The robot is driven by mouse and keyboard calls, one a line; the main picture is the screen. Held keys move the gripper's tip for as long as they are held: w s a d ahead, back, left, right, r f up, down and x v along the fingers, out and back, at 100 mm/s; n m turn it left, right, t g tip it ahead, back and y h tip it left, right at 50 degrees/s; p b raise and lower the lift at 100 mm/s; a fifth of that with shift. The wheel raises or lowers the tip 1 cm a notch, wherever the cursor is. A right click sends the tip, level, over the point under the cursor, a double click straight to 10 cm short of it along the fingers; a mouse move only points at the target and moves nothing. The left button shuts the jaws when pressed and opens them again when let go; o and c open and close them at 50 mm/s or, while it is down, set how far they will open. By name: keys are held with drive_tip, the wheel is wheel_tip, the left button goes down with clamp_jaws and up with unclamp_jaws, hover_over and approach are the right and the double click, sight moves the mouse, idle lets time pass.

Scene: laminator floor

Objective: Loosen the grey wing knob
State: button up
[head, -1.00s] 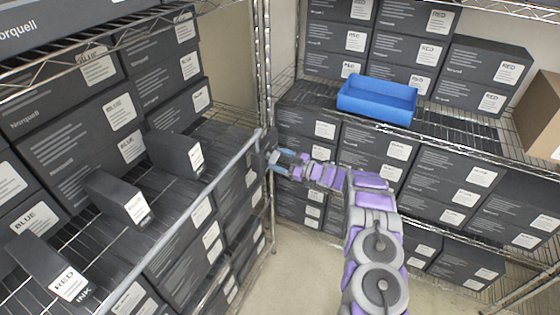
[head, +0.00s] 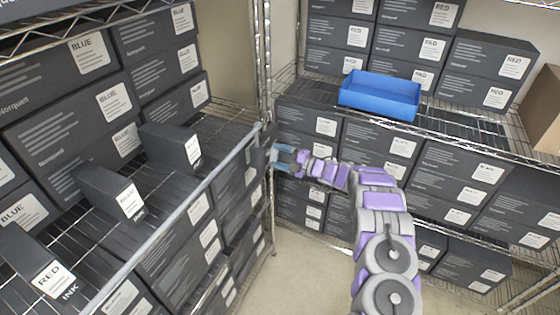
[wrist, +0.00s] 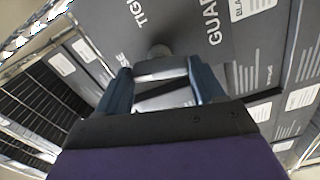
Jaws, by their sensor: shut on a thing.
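The grey wing knob (wrist: 160,69) shows in the wrist view, with a round hub behind its pale wing. It sits in front of a dark panel (wrist: 190,30) with partly visible lettering reading "TIGH" and "GUAR". My gripper (wrist: 162,80) has its two blue fingers on either side of the wing and is shut on it. In the head view my gripper (head: 280,158) is beside the shelf post at the end of the left rack, against a small dark panel (head: 262,148). The knob is too small or hidden to make out there.
The left wire rack (head: 190,225) holds dark boxes and several small ink boxes (head: 112,193) near its front rail. The back rack carries a blue tray (head: 380,97) and many dark boxes (head: 460,175). Bare floor (head: 290,265) lies between the racks.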

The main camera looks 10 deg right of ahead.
drive_tip(key=shift+s+f+n+b, duration=0.1)
drive_tip(key=shift+f+n+b, duration=0.2)
drive_tip(key=shift+n+b, duration=0.85)
drive_tip(key=shift+n, duration=0.35)
drive_tip(key=o, duration=0.8)
drive_tip(key=shift+o, duration=1.2)
drive_tip(key=shift+r, duration=0.1)
drive_tip(key=shift+d, duration=0.1)
drive_tip(key=p+v, duration=0.2)
drive_tip(key=v, duration=1.5)
drive_tip(key=shift+d, duration=0.1)
